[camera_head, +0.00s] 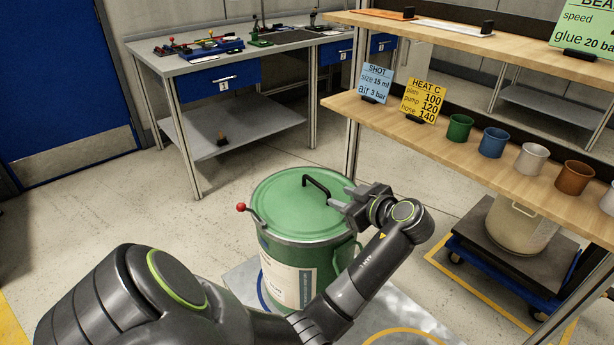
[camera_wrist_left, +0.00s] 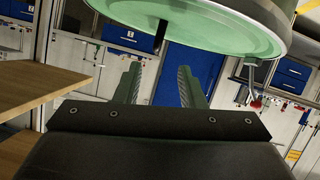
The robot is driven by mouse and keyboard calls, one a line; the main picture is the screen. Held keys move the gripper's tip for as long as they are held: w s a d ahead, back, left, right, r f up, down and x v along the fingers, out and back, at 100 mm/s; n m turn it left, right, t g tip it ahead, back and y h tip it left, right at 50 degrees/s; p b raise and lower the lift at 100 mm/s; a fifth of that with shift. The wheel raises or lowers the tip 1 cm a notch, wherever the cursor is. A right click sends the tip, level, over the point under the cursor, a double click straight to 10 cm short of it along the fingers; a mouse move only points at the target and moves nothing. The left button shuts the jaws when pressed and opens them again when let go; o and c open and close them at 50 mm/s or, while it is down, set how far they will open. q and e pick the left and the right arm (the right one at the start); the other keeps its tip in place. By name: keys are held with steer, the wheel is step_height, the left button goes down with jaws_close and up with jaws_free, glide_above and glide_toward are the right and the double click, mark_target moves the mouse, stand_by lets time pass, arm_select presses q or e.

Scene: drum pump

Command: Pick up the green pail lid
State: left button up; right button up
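The green pail lid (camera_head: 285,210) lies flat on top of a green pail (camera_head: 338,257). Its black bent handle (camera_head: 316,185) stands up from its top. My left gripper (camera_head: 340,199) is just above the lid's right part, beside the handle's right end. In the left wrist view its two fingers (camera_wrist_left: 158,72) are apart with nothing clamped between them. There the lid (camera_wrist_left: 205,28) fills the top, and the handle (camera_wrist_left: 161,33) shows in line with the finger gap, seemingly beyond the tips. My right gripper is not in view.
A red-knobbed lever (camera_head: 241,207) sticks up at the pail's left rim. A wooden shelf (camera_head: 480,155) with several cups and signs stands at the right. A beige pail (camera_head: 518,224) sits below it. A workbench (camera_head: 225,62) stands behind, with open floor between.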

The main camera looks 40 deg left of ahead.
mark_target(321, 187)
arm_select(q)
steer(key=x, duration=0.3)
steer(key=shift+a+f, duration=0.1)
steer(key=shift+a, duration=0.15)
steer(key=x, duration=0.2)
steer(key=r+x, duration=0.1)
steer(key=x, duration=0.1)
steer(key=shift+w+a+f+p, duration=0.15)
steer(key=shift+w+a+p, duration=0.15)
steer(key=shift+a, duration=0.1)
steer(key=shift+a+f, duration=0.25)
steer(key=shift+a, duration=0.15)
jaws_close()
steer(key=shift+r, duration=0.1)
stand_by(0.4)
